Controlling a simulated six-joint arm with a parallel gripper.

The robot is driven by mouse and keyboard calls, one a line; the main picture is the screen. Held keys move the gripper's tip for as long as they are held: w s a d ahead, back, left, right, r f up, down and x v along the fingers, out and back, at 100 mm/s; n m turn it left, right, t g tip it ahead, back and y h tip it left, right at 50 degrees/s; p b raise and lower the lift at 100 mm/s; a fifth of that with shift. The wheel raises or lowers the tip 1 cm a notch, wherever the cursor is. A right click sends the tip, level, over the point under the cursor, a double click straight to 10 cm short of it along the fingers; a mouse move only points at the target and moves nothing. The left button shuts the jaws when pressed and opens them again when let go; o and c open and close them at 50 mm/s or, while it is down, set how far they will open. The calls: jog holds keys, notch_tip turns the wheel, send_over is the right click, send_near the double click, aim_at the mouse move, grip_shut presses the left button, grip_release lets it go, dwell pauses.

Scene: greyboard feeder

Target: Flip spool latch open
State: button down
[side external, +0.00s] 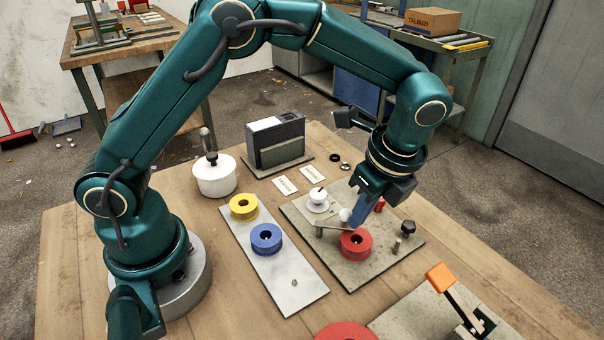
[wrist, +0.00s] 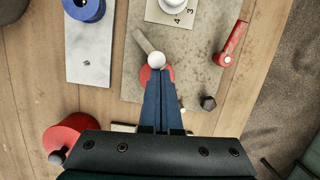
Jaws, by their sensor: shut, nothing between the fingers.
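A red spool (side external: 356,246) sits on the grey feeder board (side external: 385,270). A flat grey latch bar (side external: 329,227) with a white ball knob (side external: 345,214) reaches over the spool's edge. In the wrist view the bar (wrist: 143,42) slants down to the white knob (wrist: 156,60), with the red spool (wrist: 145,75) partly hidden beneath. My gripper (side external: 356,222) points down with its blue fingers closed together, holding nothing. In the wrist view the fingertips (wrist: 159,73) are right beside the knob; whether they touch it I cannot tell.
On the board are a white dial (side external: 317,202), a red lever (wrist: 230,45) and a black knob (side external: 408,227). A pale plate with yellow (side external: 244,207) and blue (side external: 266,239) spools lies to the left. An orange-handled lever (side external: 440,278) stands at the front right.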

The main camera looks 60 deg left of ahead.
jog(key=shift+w+a+n+g, duration=0.25)
jog(key=shift+w+a+n, duration=0.2)
jog(key=shift+n, duration=0.6)
jog(key=shift+w+a+n+g, duration=0.3)
jog(key=shift+a+n, duration=0.1)
jog(key=shift+n, duration=0.65)
jog(key=shift+w+a+n+g+h, duration=0.25)
jog(key=shift+a+n, duration=0.3)
jog(key=shift+n, duration=0.5)
jog(key=shift+w+a+n+g+h, duration=0.15)
jog(key=shift+a+n, duration=0.35)
jog(key=shift+n, duration=0.55)
jog(key=shift+s, duration=0.1)
jog(key=shift+s+d, duration=0.1)
jog(key=shift+s, duration=0.55)
jog(key=shift+v, duration=2.6)
